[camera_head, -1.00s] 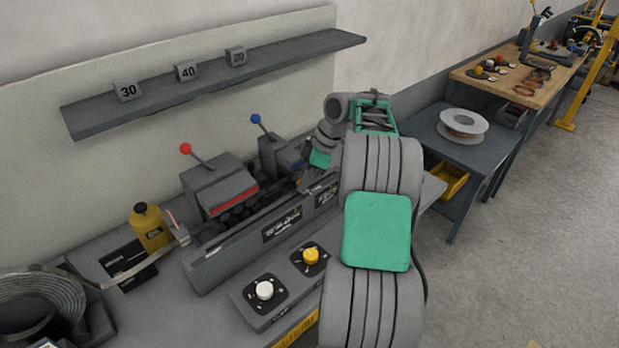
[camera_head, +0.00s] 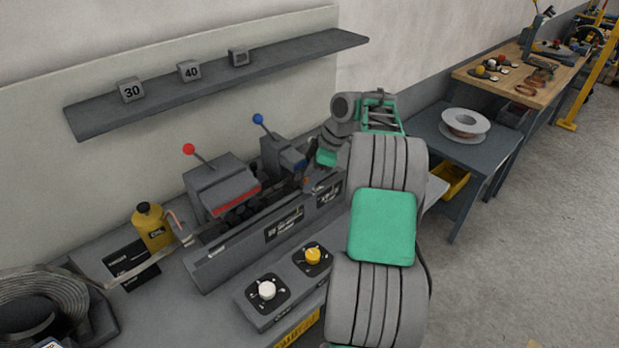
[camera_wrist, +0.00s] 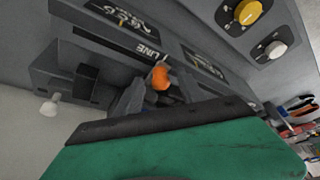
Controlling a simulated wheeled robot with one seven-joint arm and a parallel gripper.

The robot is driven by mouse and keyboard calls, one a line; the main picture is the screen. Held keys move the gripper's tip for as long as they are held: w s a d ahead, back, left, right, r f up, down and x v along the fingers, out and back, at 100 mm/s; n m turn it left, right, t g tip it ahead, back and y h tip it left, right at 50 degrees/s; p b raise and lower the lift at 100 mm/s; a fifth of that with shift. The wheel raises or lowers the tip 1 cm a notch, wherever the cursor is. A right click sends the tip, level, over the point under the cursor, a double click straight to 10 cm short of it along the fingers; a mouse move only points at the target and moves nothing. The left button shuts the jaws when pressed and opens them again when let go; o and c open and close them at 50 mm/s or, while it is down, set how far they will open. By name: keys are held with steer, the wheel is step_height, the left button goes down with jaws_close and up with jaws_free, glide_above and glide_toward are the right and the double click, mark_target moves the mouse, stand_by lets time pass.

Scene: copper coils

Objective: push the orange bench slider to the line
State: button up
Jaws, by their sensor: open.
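The orange slider (camera_wrist: 160,78) is a small rounded knob on the grey bench rail, just beside a label reading LINE (camera_wrist: 149,51) in the wrist view. A thin pale stem or pointer rises from it toward the label. My gripper (camera_wrist: 168,94) is open, its grey fingertips low and close around the slider; I cannot tell whether they touch it. In the head view my gripper (camera_head: 314,172) is at the right end of the grey machine (camera_head: 265,228), partly hidden by my arm, and only a speck of orange shows there.
A red-knobbed lever (camera_head: 189,149) and a blue-knobbed lever (camera_head: 258,119) stand behind the rail. A control box with a white dial (camera_head: 267,290) and a yellow dial (camera_head: 313,255) is in front. A yellow bottle (camera_head: 152,228) and a coil (camera_head: 38,300) are left.

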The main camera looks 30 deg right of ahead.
steer(key=p+v, duration=0.2)
steer(key=v, duration=0.6)
